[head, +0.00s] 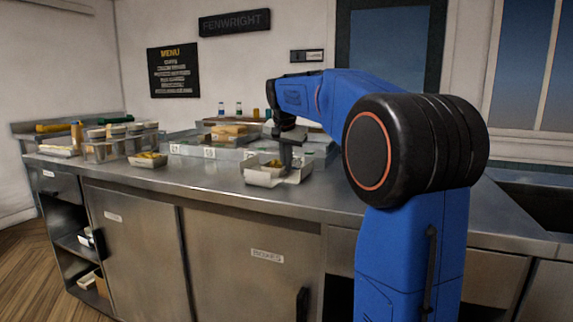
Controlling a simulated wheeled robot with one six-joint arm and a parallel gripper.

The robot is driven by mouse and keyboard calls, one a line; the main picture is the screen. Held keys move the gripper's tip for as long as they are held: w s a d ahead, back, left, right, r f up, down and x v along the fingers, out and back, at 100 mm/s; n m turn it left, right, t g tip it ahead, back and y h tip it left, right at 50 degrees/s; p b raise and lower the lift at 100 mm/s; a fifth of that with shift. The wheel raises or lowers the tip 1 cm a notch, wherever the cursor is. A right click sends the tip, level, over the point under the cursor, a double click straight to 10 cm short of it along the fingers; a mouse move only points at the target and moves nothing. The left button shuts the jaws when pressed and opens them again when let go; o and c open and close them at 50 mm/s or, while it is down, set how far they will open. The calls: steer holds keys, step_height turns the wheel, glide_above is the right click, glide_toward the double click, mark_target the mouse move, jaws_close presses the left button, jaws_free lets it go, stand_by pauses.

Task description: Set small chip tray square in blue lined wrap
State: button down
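My gripper (286,156) points down at a pale open tray (260,179) near the counter's front edge, in the middle of the view. Its tip overlaps the tray's back right side; I cannot tell whether it touches or grips the tray, or whether the fingers are open. Something brown and small shows inside this tray. A pale sheet or second rim (301,175) shows around its right side; it may be the wrap, but no blue lines can be made out. Another small tray (147,162) with yellow-brown food stands apart to the left.
Clear tubs (101,152) crowd the counter's left end. A metal unit with labelled bins (196,151) and several bottles stand behind. The steel counter (215,184) is bare between the two trays. A sink (540,203) lies at right.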

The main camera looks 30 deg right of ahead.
steer(key=c, duration=2)
jaws_free()
steer(key=shift+c, duration=0.2)
steer(key=v, duration=1.2)
steer(key=shift+r, duration=0.1)
